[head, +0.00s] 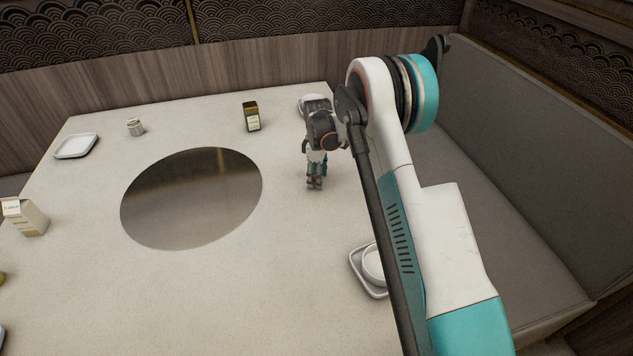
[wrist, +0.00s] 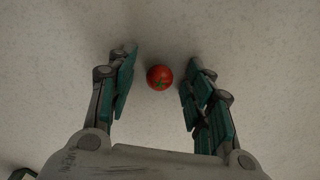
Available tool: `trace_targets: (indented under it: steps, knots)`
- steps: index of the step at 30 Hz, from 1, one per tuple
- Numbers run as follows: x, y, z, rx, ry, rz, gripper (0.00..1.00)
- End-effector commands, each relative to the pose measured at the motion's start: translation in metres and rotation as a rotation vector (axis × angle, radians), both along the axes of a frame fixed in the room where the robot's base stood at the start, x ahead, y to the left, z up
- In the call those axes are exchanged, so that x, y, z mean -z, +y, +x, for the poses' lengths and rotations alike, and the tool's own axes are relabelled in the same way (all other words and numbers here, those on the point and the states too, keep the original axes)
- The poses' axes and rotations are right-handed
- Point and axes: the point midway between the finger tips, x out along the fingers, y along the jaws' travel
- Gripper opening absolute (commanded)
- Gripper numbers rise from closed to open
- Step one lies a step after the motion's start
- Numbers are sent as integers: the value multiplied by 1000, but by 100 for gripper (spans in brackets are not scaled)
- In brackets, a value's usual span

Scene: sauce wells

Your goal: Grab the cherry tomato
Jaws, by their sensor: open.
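A small red cherry tomato (wrist: 159,77) with a green stem mark lies on the pale table, seen in the wrist view. My gripper (wrist: 157,80) is open, with one finger to the left of the tomato and one to the right. There is a gap on each side, and neither finger visibly touches it. In the head view my gripper (head: 315,184) points down over the table, right of the dark round plate. The tomato cannot be made out in the head view.
The table (head: 90,270) has a dark round inset (head: 190,198) in its middle. A brown-and-white carton (head: 251,117), a small jar (head: 135,127), a white tray (head: 76,146) and a milk-type carton (head: 24,216) stand around it. A white dish (head: 368,269) is partly behind my arm. A grey bench is on the right.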

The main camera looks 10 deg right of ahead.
Motion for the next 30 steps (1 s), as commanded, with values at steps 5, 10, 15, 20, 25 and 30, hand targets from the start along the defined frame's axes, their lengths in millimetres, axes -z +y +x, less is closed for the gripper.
trace_targets:
  steps: [5,10,15,20,25,30]
  knots:
    - [-1,0,0,0,0,0,33]
    - [-1,0,0,0,0,0,13]
    - [-1,0,0,0,0,0,13]
    - [-2,0,0,0,0,0,13]
    - [-11,0,0,0,0,0,13]
    - [-35,0,0,0,0,0,13]
